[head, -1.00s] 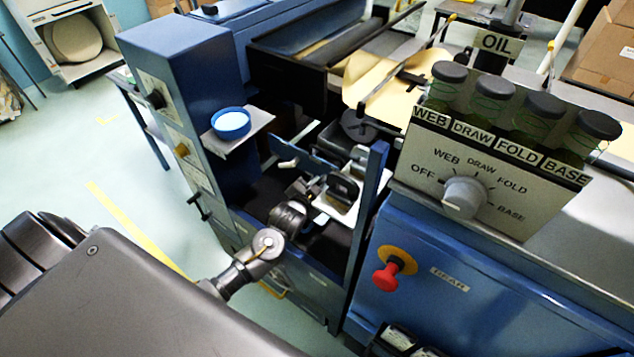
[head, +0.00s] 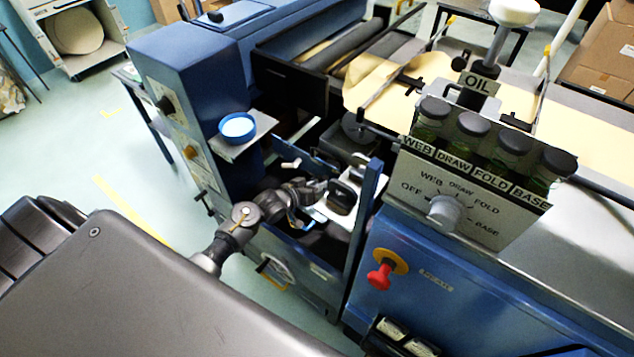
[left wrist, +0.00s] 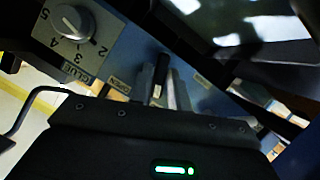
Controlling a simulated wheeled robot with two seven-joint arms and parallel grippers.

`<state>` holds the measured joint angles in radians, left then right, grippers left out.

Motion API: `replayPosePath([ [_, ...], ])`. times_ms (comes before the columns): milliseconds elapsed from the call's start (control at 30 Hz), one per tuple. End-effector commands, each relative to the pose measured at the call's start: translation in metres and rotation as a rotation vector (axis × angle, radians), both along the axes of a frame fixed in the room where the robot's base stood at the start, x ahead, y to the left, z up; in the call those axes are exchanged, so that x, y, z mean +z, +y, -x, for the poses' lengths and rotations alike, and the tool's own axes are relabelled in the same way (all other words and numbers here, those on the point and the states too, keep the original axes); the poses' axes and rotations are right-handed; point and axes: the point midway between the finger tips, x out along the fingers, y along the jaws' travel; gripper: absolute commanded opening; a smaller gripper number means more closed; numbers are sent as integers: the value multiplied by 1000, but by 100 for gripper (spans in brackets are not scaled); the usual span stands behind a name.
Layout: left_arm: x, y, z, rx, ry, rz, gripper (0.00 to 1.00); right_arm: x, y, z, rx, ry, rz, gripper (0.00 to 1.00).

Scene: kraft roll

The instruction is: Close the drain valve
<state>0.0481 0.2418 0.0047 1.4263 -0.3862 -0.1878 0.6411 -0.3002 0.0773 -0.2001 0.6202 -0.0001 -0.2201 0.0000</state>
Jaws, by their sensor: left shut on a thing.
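My left gripper (left wrist: 168,88) is at a blue panel in the left wrist view. Its pale fingers are shut on the upright black lever (left wrist: 161,70), which I take for the drain valve handle. An OPEN label (left wrist: 119,85) lies to the left of the lever. In the head view my left gripper (head: 318,188) reaches in from the left, inside the blue machine's open bay. The lever cannot be made out there, and the valve body is hidden. My right gripper is not in view.
A numbered dial (left wrist: 70,22) with a GLUE label is left of the lever. In the head view, a blue dish (head: 237,127) stands on a small shelf, and a blue post (head: 362,218) is right of the gripper. A red knob (head: 379,276) and oil selector (head: 444,210) are farther right.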

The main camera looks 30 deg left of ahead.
Motion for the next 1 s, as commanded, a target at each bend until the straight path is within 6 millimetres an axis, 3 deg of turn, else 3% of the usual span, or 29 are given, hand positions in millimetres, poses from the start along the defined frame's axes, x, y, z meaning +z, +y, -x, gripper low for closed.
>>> replayPosePath([
  [500,-2,2,0,2,47,327,0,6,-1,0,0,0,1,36],
  [1000,-1,2,0,2,54,389,0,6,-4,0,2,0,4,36],
])
